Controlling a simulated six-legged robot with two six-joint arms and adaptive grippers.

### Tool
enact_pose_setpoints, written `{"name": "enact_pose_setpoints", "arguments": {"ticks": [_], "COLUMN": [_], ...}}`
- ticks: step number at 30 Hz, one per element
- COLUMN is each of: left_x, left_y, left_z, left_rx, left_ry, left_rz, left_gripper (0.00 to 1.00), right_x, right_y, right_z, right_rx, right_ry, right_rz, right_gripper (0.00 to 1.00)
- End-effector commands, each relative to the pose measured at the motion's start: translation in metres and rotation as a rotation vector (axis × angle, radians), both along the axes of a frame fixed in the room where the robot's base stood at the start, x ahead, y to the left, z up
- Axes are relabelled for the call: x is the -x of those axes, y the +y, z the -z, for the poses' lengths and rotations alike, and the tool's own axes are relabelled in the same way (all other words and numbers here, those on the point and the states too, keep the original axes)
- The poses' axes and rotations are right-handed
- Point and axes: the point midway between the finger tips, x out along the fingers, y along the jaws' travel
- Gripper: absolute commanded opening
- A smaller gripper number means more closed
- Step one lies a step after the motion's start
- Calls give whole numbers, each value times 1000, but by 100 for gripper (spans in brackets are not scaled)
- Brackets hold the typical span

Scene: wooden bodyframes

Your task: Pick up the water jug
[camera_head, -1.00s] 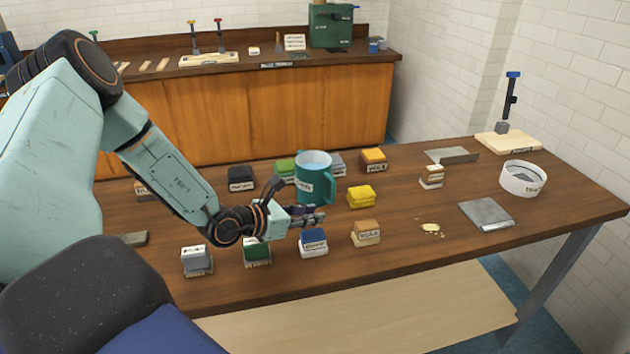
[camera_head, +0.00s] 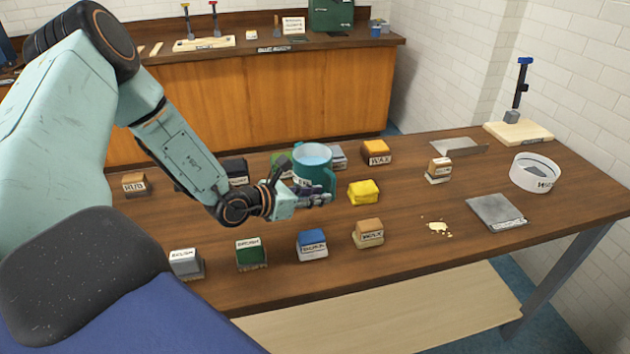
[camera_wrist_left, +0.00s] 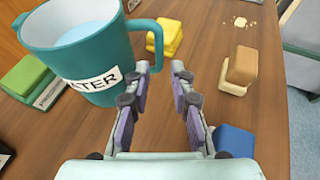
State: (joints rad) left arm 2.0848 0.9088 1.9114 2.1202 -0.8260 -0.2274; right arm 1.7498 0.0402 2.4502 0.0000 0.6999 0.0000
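The water jug (camera_head: 312,160) is a teal mug-like vessel with a handle, a white label and pale blue water inside. It stands upright on the wooden table (camera_head: 300,280). In the left wrist view the jug (camera_wrist_left: 85,50) fills the upper left, with its handle (camera_wrist_left: 155,40) just beyond my fingertips. My left gripper (camera_head: 318,197) is low at the near side of the jug and partly overlaps its base in the head view. In the wrist view the left gripper (camera_wrist_left: 160,70) is open, with nothing between its fingers. My right gripper is not in view.
A yellow sponge (camera_head: 364,192) lies right of the jug. A white ring (camera_head: 536,172) and grey slab (camera_head: 497,212) are at the right.

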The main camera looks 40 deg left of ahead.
Motion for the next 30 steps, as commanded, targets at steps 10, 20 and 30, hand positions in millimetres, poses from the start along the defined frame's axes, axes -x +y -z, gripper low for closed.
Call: {"name": "enact_pose_setpoints", "arguments": {"ticks": [10, 20, 30], "left_x": [-19, -52, -55], "left_y": [-7, -14, -14], "left_z": [9, 21, 21], "left_rx": [-4, -1, 2], "left_ry": [0, 0, -2], "left_rz": [5, 3, 1], "left_gripper": [23, 23, 21], "right_x": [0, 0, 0], "right_y": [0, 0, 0], "right_z": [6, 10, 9], "right_rx": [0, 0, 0], "right_ry": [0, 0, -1], "right_rz": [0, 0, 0], "right_gripper": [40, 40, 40]}}
